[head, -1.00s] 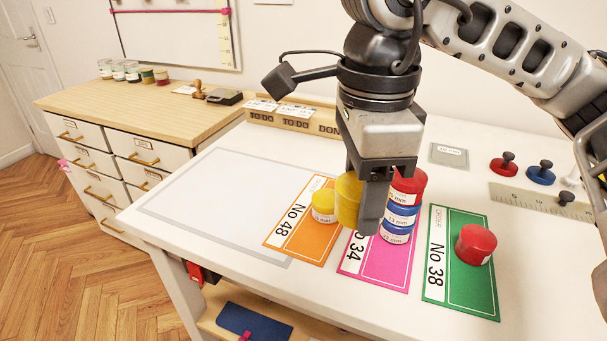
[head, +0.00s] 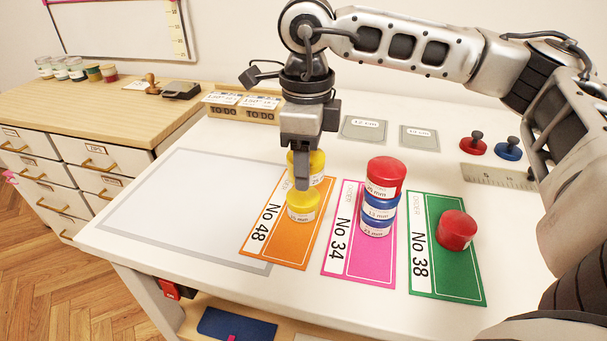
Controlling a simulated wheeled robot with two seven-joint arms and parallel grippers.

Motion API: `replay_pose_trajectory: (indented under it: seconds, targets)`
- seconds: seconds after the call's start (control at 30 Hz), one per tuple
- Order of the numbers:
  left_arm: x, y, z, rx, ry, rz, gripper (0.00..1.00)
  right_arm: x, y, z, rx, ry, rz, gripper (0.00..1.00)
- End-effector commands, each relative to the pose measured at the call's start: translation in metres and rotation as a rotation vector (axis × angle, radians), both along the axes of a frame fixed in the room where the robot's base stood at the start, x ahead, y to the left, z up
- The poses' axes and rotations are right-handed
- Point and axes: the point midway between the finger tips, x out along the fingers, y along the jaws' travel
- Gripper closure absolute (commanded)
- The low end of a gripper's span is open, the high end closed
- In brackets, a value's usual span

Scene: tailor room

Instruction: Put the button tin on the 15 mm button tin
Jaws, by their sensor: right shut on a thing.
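My right gripper (head: 303,172) is shut on a yellow button tin (head: 319,165), with one finger across its front. A smaller yellow tin (head: 302,208), whose label ends in "mm", sits on the orange No 48 card (head: 285,244). The held tin shows just above and behind this tin in the picture, and the fingertip overlaps its top edge. I cannot tell whether the two tins touch. My left gripper is out of view.
A red tin (head: 384,176) tops a stack with blue tins (head: 378,212) on the pink No 34 card (head: 355,262). Another red tin (head: 457,230) sits on the green No 38 card (head: 447,281). The grey-bordered area (head: 185,205) at left is clear.

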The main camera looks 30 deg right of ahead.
Motion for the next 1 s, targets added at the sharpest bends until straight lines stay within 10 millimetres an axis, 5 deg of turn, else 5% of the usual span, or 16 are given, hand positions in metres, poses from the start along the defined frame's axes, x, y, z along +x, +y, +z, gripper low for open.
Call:
replay_pose_trajectory:
  seconds: [0.43,0.87,0.9,1.0]
  targets:
    - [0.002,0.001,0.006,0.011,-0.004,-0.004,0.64,0.014,-0.005,-0.044,-0.001,0.001,0.000,0.75]
    - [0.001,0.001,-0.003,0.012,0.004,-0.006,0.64,0.014,-0.005,-0.053,0.001,0.000,0.000,0.75]
    - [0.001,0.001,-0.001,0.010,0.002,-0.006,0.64,0.014,-0.005,-0.052,0.001,0.000,0.000,0.41]
    - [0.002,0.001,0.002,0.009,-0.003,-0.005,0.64,0.014,-0.005,-0.051,0.001,0.000,0.000,0.28]
